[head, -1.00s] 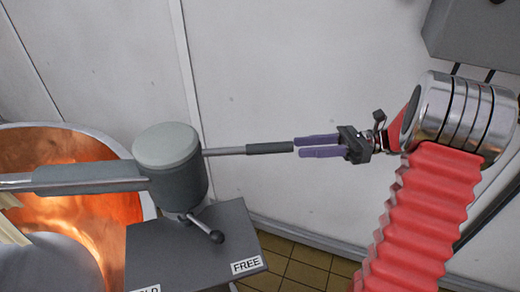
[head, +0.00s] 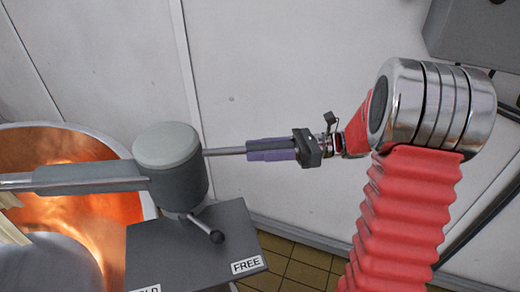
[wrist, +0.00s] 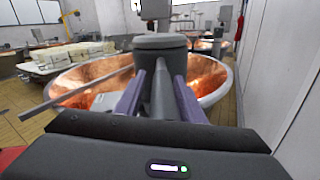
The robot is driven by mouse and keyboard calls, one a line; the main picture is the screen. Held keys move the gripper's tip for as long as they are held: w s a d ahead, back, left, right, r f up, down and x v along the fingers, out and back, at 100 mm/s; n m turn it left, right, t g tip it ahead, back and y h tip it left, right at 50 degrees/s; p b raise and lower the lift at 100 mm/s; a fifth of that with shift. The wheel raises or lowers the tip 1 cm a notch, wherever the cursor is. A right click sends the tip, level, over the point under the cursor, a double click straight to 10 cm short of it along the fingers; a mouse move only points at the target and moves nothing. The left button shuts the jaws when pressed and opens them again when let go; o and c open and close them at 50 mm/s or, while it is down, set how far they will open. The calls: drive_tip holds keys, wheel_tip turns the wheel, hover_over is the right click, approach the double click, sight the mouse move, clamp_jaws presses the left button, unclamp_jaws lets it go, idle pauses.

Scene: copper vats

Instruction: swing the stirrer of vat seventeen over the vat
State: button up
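The stirrer's grey pivot head (head: 170,165) stands on a grey bracket (head: 195,245) beside a copper vat (head: 75,145); no vat number is readable. A sleeved bar (head: 90,178) runs left from the head across the vat; its far end is out of view. A handle bar (head: 225,151) runs right from the head. My gripper (head: 270,149) is around the handle's dark grip, purple fingers on either side. In the wrist view (wrist: 160,95) gaps show between fingers and handle. A small ball-ended lever (head: 208,226) on the bracket points toward the FREE label (head: 246,266).
A pale wall (head: 290,60) stands close behind my gripper. A grey box (head: 475,40) hangs at upper right. In the wrist view, a table with pale blocks (wrist: 75,55) stands at left and another copper vat (wrist: 210,44) stands beyond. Tiled floor (head: 300,268) shows below.

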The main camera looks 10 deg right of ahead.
drive_tip(key=shift+c, duration=0.5)
clamp_jaws()
